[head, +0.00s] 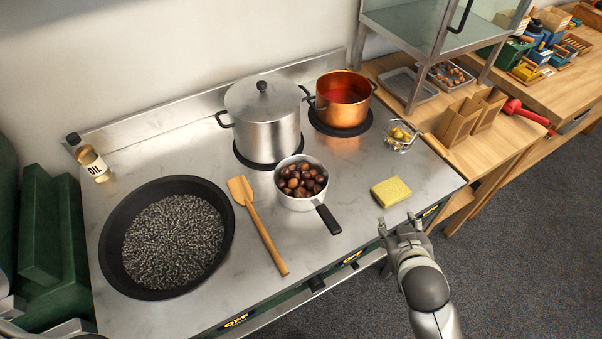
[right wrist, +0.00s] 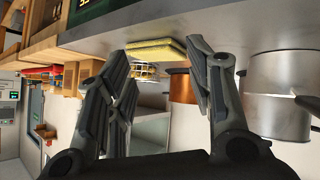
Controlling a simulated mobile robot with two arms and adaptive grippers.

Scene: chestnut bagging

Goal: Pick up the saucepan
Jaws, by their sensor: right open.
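The saucepan (head: 297,203) is a small pale metal pan full of brown chestnuts. It stands upright on the steel stove top near the middle in the head view. Its black handle (head: 328,219) points to the front right, toward the stove's front edge. My right gripper (head: 399,224) is open and empty, to the right of the handle and apart from it, near the stove's front edge. My left gripper is not in view.
A yellow sponge (head: 391,192) lies just behind my right gripper. A wooden spatula (head: 262,230) and a large black pan (head: 107,252) are left of the saucepan. A lidded steel pot (head: 268,135) and a copper pot (head: 343,110) stand behind.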

